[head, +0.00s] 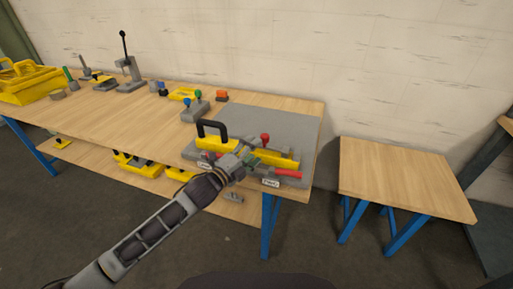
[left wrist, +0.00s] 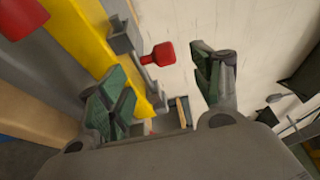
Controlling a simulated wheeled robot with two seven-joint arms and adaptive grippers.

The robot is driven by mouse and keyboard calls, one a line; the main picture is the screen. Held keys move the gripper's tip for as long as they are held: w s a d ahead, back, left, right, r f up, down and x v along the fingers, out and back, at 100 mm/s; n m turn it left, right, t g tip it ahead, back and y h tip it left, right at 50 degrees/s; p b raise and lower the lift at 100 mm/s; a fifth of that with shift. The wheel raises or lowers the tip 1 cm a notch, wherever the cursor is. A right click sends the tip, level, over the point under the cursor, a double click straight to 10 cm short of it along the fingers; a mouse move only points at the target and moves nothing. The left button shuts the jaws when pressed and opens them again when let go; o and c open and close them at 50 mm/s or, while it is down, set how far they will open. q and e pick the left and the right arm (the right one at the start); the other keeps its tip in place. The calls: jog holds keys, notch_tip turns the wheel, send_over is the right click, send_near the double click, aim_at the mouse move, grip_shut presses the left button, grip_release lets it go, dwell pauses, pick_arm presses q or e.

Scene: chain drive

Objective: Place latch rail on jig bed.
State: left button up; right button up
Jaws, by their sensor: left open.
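The jig bed (head: 293,182) is a grey base at the right front of the table. The yellow bar also shows in the left wrist view (left wrist: 84,40), next to a grey bracket and a red-knobbed lever (left wrist: 158,54). My left gripper (head: 250,158) is open over the front of the jig and hides part of it. In the left wrist view its fingers (left wrist: 163,92) are spread with nothing gripped between them. My right gripper is out of view.
A grey mat (head: 276,122) lies behind the jig. A grey block with coloured knobs (head: 194,112) and an orange part (head: 221,95) stand to its left. A yellow bin (head: 30,85) is far left. A small side table (head: 400,178) at right is bare.

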pick_arm(q)
jog(key=v, duration=0.8)
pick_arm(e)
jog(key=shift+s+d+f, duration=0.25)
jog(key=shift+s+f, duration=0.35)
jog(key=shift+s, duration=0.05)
pick_arm(q)
jog(key=shift+s, duration=0.1)
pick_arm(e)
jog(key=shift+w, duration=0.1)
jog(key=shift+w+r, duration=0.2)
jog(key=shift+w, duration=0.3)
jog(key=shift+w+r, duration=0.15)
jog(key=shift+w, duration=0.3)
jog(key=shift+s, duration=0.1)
